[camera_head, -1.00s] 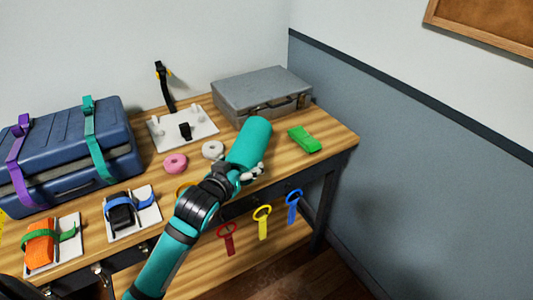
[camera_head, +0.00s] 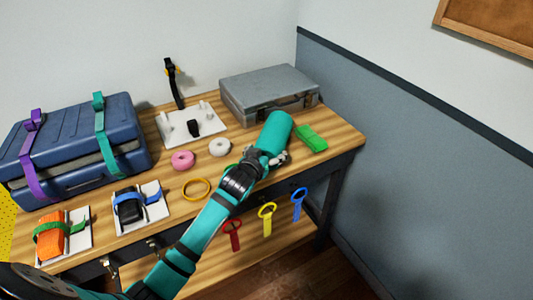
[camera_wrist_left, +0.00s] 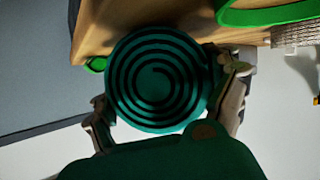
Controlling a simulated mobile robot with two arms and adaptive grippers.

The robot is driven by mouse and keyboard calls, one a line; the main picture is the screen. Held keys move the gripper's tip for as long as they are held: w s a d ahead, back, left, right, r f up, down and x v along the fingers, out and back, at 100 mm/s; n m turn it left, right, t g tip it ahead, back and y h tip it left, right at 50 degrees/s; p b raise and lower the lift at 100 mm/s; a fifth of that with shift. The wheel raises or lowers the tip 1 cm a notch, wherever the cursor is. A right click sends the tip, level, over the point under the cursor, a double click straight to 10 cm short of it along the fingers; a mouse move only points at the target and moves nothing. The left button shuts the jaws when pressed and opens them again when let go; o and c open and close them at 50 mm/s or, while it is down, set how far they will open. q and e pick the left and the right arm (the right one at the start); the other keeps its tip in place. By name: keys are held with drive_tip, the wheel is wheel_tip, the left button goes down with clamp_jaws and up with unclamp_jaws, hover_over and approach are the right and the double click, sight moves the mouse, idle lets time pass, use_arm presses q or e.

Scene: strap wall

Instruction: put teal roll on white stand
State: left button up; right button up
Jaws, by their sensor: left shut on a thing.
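The teal roll (camera_wrist_left: 155,80) shows its spiral end face in the left wrist view, between the two fingers of my left gripper (camera_wrist_left: 168,100). In the head view my left gripper (camera_head: 281,157) is over the right part of the table, beside the green block; my own teal arm makes the roll hard to tell apart there. The white stand (camera_head: 208,122) is a flat plate with short white posts at the back of the table, left of the gripper. A small black piece lies on it. My right gripper is not in view.
A grey case (camera_head: 268,90) stands behind the gripper, and a green block (camera_head: 311,138) lies to its right. A pink roll (camera_head: 183,160), a white roll (camera_head: 220,147) and a yellow ring (camera_head: 196,189) lie left. A blue suitcase (camera_head: 75,140) fills the left.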

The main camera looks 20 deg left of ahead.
use_arm(q)
drive_tip(key=shift+f, duration=0.1)
drive_tip(key=o, duration=1)
drive_tip(key=shift+s+r, duration=0.15)
drive_tip(key=shift+r, duration=0.05)
drive_tip(key=v, duration=1.1)
drive_tip(key=shift+s+a+r, duration=0.1)
drive_tip(key=shift+s+r, duration=0.15)
drive_tip(key=shift+s, duration=0.05)
